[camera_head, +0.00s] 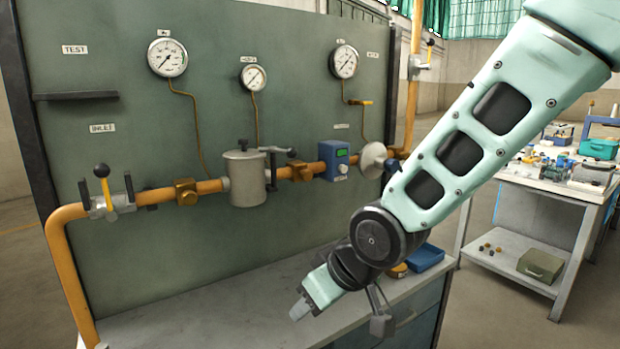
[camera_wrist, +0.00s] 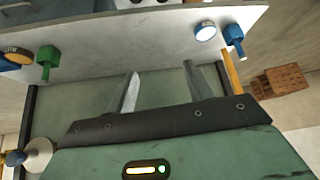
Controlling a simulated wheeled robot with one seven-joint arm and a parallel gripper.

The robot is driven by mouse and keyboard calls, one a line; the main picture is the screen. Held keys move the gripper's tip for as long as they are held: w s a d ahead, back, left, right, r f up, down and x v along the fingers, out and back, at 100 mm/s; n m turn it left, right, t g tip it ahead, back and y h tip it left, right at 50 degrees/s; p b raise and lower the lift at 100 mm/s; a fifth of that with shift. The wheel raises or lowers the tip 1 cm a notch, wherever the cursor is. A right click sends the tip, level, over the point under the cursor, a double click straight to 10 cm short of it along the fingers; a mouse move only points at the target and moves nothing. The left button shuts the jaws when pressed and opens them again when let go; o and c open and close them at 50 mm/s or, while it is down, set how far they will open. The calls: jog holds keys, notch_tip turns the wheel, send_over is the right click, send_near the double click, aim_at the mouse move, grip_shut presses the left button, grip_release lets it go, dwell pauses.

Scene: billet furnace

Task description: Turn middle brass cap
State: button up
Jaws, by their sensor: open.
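Two brass fittings sit on the orange pipe in the head view, one on the left (camera_head: 186,191) and one right of the grey canister (camera_head: 301,172). I cannot tell which brass part is the middle cap. My gripper (camera_head: 340,313) is open and empty, low in front of the panel, over the bench and apart from the pipe. Its two fingers (camera_wrist: 161,88) show spread in the wrist view, with nothing between them.
The bench (camera_head: 190,325) below holds a blue tray (camera_head: 425,257). A cluttered table (camera_head: 560,186) stands at right. The bench's left part is clear.

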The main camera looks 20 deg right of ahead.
jog(key=w+d+r+m+t+y, duration=0.1)
jog(key=w+d+r+t, duration=0.15)
jog(key=w, duration=0.45)
jog(key=w+d+r+m+t, duration=0.1)
jog(key=w+d+t, duration=0.25)
jog(key=w, duration=0.45)
jog(key=t+y, duration=0.1)
jog(key=t, duration=0.4)
send_near(308, 177)
jog(key=p+x, duration=0.5)
jog(key=x, duration=0.4)
jog(key=c, duration=1)
